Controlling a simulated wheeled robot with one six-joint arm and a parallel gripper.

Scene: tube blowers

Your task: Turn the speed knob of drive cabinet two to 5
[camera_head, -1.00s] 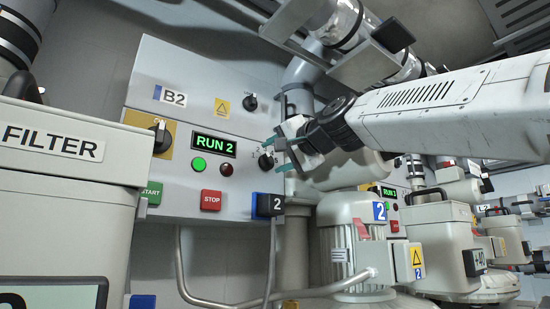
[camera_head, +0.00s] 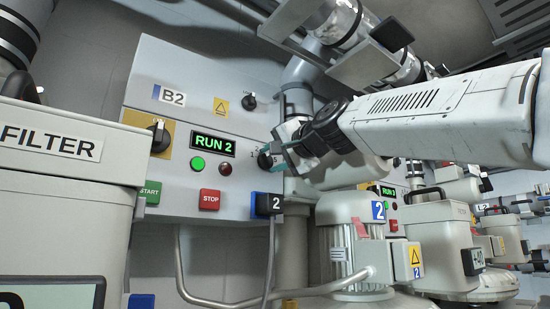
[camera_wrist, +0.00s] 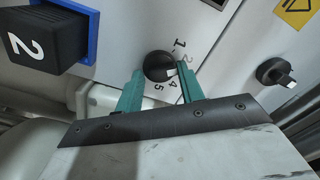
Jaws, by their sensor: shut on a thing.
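The speed knob (camera_wrist: 158,62) is a round black knob with a white pointer, on the grey drive cabinet two (camera_head: 232,178). Its dial shows 1, 2, 4 and 5 in the wrist view; the 3 is hidden by a finger. The pointer appears to lie near the 4, on the side of the hidden 3. My gripper (camera_wrist: 160,72) has its green fingers on either side of the knob, shut on it. In the head view my gripper (camera_head: 277,152) reaches the knob (camera_head: 265,159) from the right. The lit display (camera_head: 213,144) reads RUN 2.
A black plug marked 2 (camera_head: 268,205) with a blue base sits below the knob. A smaller black switch (camera_head: 249,102) is above it. Red STOP (camera_head: 210,200) and green START (camera_head: 151,192) buttons are to the left. A motor (camera_head: 345,245) stands below my arm.

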